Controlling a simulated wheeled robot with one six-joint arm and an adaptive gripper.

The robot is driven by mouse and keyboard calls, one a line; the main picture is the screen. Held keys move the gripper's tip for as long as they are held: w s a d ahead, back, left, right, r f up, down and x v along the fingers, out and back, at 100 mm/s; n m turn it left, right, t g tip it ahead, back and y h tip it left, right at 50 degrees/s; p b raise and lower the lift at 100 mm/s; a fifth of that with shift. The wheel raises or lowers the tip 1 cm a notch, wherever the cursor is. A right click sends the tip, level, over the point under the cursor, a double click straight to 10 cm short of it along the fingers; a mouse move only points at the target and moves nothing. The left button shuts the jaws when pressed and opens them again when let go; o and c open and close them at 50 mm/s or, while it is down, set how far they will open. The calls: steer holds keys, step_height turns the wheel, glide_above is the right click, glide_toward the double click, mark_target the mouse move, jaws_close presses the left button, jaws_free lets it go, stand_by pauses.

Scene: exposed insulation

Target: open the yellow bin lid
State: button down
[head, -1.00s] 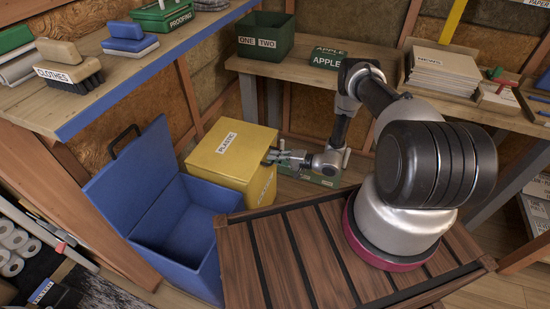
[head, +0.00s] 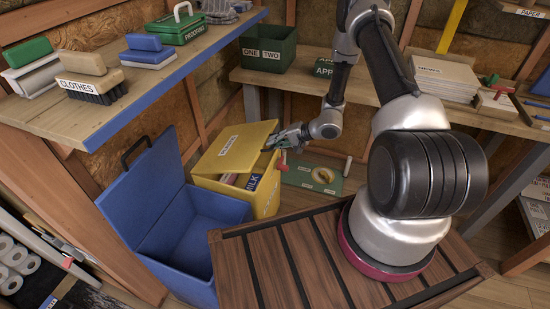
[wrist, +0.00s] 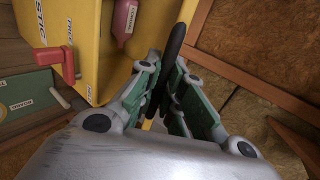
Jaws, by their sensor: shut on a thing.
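The yellow bin (head: 265,200) stands on the floor right of the blue bin. Its yellow lid (head: 228,152) is tilted up, open at the near side, with a carton marked MILK visible inside. My gripper (head: 276,143) is at the lid's raised right edge, shut on the lid. In the wrist view, my fingers (wrist: 162,98) close around a dark strip at the lid's yellow edge (wrist: 187,14); I cannot tell whether the strip is a handle or finger pads. A pink-red bottle (wrist: 123,20) shows beside the yellow bin wall (wrist: 88,45).
The blue bin (head: 183,268) stands open close on the left. A green board (head: 330,182) lies right of the yellow bin. A workbench (head: 375,92) is behind my arm, and a shelf (head: 160,82) overhangs at left. A slatted wooden surface (head: 255,265) is in front.

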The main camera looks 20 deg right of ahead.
steer(key=w+a+r, duration=0.5)
steer(key=a+r, duration=0.2)
steer(key=r, duration=0.2)
steer(key=w+a+r+h, duration=0.1)
steer(key=w+a+r, duration=0.5)
steer(key=a+r, duration=0.2)
steer(key=shift+r+g, duration=0.4)
steer(key=shift+r, duration=0.55)
steer(key=shift+a, duration=0.1)
steer(key=c, duration=1.5)
jaws_free()
steer(key=shift+c, duration=0.2)
steer(key=v, duration=1.2)
